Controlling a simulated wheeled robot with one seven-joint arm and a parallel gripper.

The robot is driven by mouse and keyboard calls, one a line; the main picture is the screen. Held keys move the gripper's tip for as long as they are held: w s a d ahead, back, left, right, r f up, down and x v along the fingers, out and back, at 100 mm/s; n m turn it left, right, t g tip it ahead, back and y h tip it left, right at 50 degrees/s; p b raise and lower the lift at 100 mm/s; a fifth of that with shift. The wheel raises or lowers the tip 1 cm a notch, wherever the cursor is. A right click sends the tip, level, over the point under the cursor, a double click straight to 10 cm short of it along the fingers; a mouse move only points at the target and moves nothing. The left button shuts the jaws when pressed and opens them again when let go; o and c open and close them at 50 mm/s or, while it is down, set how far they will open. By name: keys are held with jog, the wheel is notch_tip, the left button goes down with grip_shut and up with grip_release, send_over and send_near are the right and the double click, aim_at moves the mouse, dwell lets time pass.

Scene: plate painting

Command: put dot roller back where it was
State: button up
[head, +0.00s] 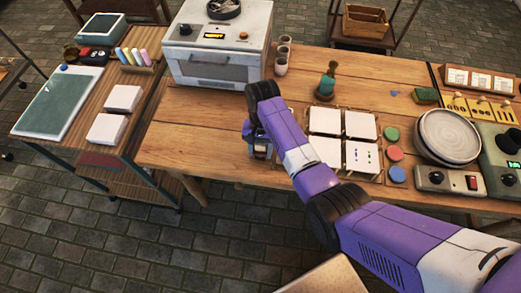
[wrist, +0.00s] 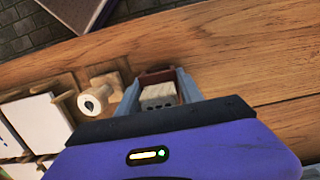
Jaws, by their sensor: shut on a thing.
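My gripper (head: 258,150) is low over the wooden table, just left of the white tiles, and my arm hides part of that area. In the wrist view my gripper (wrist: 158,92) is shut on a pale piece with small dark dots, which I take to be the dot roller (wrist: 158,97). A reddish-brown part shows behind it. I cannot tell whether it touches the table. A white roller-like cylinder (wrist: 95,100) with a hole in its end lies by wooden supports, left of my fingers. One white tile (head: 362,158) bears several small coloured dots.
Other white tiles (head: 325,121) sit in wooden frames. Green, red (head: 395,153) and blue discs lie right of them, beside stacked plates (head: 448,137). An oven (head: 217,45) stands at the back left. Bare table (head: 195,130) is free left of my gripper.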

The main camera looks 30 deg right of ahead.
jog(key=shift+f, duration=0.25)
jog(key=shift+s+f, duration=0.2)
jog(key=shift+f, duration=0.15)
jog(key=o, duration=0.8)
jog(key=shift+o, duration=0.4)
jog(key=shift+s+f, duration=0.1)
jog(key=shift+f, duration=0.05)
notch_tip(320, 180, up, 14)
jog(key=w+d, duration=0.1)
jog(key=w, duration=0.1)
jog(key=shift+f+p, duration=0.15)
jog(key=shift+p, duration=0.3)
